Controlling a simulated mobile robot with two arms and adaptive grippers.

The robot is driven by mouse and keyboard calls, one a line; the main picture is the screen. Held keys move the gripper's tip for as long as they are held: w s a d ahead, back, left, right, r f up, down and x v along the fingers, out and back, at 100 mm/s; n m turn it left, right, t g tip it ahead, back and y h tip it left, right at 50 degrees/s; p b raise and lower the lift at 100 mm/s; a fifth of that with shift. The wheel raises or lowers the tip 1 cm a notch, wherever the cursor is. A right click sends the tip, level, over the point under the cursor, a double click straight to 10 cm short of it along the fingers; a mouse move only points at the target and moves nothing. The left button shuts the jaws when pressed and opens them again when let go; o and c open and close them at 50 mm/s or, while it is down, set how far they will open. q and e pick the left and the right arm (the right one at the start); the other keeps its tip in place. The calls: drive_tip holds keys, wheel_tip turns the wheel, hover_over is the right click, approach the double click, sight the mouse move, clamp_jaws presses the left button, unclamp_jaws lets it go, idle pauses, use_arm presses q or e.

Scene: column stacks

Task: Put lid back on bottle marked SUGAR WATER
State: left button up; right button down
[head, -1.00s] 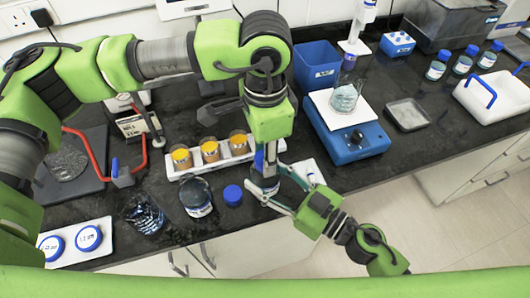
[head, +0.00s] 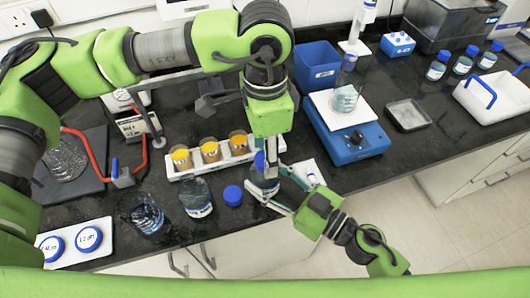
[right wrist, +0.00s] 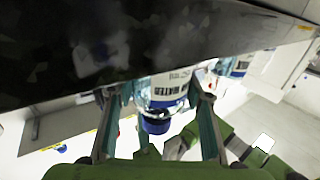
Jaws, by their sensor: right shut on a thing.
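My right gripper (head: 268,192) comes in from the lower right and is shut on a clear bottle (right wrist: 168,92) with a white label. In the right wrist view the bottle sits between my fingers and a blue lid (right wrist: 156,124) shows at its end. In the head view a blue lid (head: 259,161) is at the bottle's top, beside the fingertips of my left gripper (head: 270,150). Whether those fingers grip it is hidden. I cannot read SUGAR WATER on any label. An open bottle (head: 196,203) stands to the left, with a loose blue lid (head: 233,195) beside it.
A white rack (head: 205,172) with yellow-topped jars stands just behind. A glass beaker (head: 146,218) is at left, and a tray of blue lids (head: 72,243) at front left. A blue hotplate (head: 352,143) with a beaker is to the right. The bench's front edge is close.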

use_arm(q)
drive_tip(key=shift+r, duration=1.5)
drive_tip(key=shift+c, duration=0.2)
